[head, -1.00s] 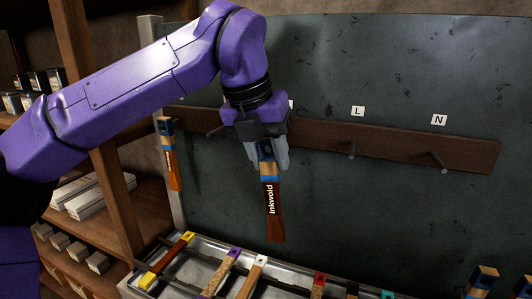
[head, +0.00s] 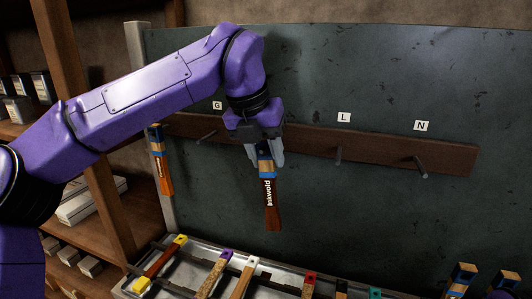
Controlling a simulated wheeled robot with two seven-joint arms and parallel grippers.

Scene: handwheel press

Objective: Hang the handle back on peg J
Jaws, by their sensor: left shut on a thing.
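My left gripper (head: 264,150) is shut on a brown handle (head: 272,203) with blue and tan bands and the word "Inkwold" on it. The handle hangs down nearly upright from the jaws, in front of the dark board. My gripper and wrist cover part of the brown peg rail (head: 380,158) between labels G (head: 217,105) and L (head: 344,117). Label J and its peg are not visible. I cannot tell whether the handle touches a peg. My right gripper is not in view.
Bare pegs stick out under G (head: 207,136), L (head: 339,155) and N (head: 421,167). Another blue-banded handle (head: 163,170) hangs at the rail's left end. A metal tray (head: 195,253) of several coloured-ended handles lies below. Wooden shelving (head: 100,190) stands at left.

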